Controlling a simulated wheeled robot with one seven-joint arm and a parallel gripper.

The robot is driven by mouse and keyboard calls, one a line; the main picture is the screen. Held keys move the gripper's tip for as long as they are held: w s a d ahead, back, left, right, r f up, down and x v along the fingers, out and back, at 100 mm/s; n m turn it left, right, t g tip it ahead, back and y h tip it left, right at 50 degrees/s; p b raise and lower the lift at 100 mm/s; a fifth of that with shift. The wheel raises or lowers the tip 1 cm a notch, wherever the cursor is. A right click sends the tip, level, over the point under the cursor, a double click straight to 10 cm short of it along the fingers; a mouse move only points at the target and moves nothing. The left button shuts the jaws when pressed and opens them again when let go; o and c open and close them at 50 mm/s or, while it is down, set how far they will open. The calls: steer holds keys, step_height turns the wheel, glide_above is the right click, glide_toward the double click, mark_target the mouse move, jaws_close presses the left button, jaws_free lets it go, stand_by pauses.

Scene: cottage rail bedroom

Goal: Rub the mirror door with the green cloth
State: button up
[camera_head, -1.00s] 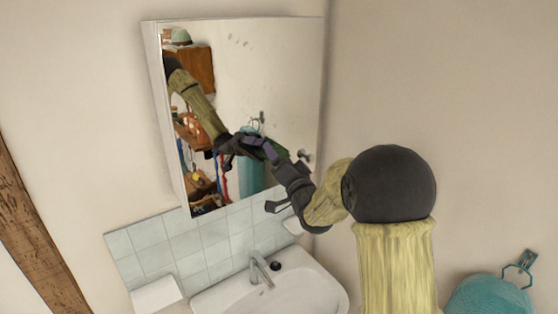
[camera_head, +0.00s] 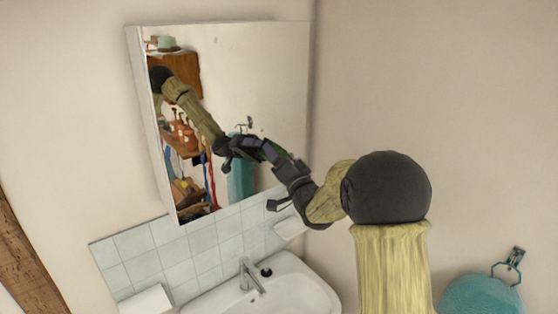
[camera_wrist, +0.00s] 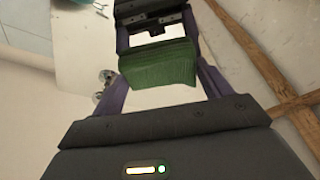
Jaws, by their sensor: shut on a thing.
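The mirror door (camera_head: 275,80) is the front of a wall cabinet above the sink. It reflects my arm and part of the room. My gripper (camera_head: 277,158) reaches in from the right to the lower part of the mirror and meets its own reflection there. In the wrist view the green cloth (camera_wrist: 158,66) is a folded pad held between my gripper's fingers. The cloth is against the glass or very close to it; I cannot tell which. In the head view the cloth is mostly hidden by my gripper.
A white sink (camera_head: 290,290) with a metal tap (camera_head: 247,274) stands below the cabinet, with pale tiles (camera_head: 150,248) behind it. A teal towel (camera_head: 482,294) hangs on a ring at lower right. A wooden beam (camera_head: 20,260) is at far left. The right wall is bare.

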mark_target(265, 158)
steer(key=shift+a, duration=0.1)
stand_by(0.3)
steer(key=shift+s+a+b, duration=0.55)
steer(key=shift+a+b, duration=0.2)
steer(key=shift+a, duration=0.05)
steer(key=shift+s+a+b, duration=0.55)
steer(key=shift+a+b, duration=0.15)
steer(key=shift+a, duration=0.1)
steer(key=shift+s+a+f+b, duration=0.1)
steer(key=shift+s+a+b, duration=0.1)
steer(key=shift+a+b, duration=0.15)
steer(key=shift+s+a+b, duration=0.4)
steer(key=shift+a+b, duration=0.05)
steer(key=shift+a, duration=0.2)
steer(key=shift+s+a+b, duration=0.4)
steer(key=shift+a, duration=0.2)
